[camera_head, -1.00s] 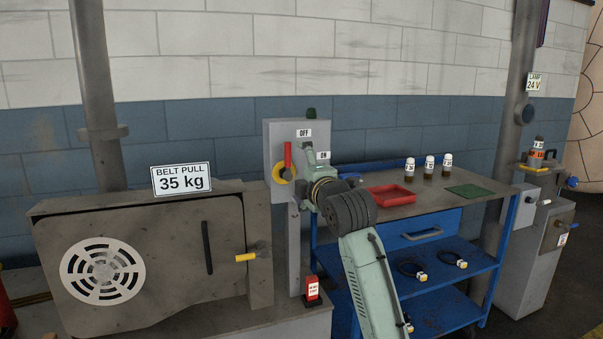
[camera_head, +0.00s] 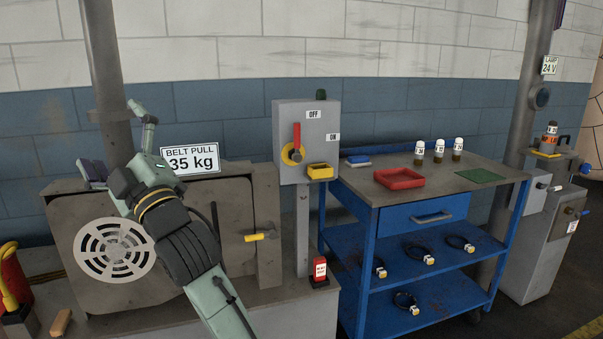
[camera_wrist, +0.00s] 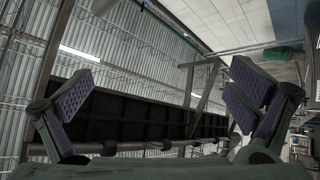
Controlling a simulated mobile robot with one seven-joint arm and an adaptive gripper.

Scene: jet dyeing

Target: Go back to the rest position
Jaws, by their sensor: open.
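My gripper (camera_head: 118,140) is up at the left in the head view, in front of the wall and the pipe, above the grey machine housing with the round vent. In the wrist view its two purple-padded fingers (camera_wrist: 160,92) stand wide apart with nothing between them. The wrist view looks up towards the ceiling and a dark framed structure. My arm covers part of the housing (camera_head: 80,240) and the left edge of the "BELT PULL 35 kg" sign (camera_head: 205,160).
A grey switch box (camera_head: 290,112) with a red lever (camera_head: 296,136) stands at the centre, a yellow-and-black item (camera_head: 320,171) at its lower right. A blue cart (camera_head: 370,245) at right holds a red tray (camera_head: 399,179), vials and a green mat (camera_head: 482,176). A yellow-handled latch (camera_head: 258,237) sticks out of the housing.

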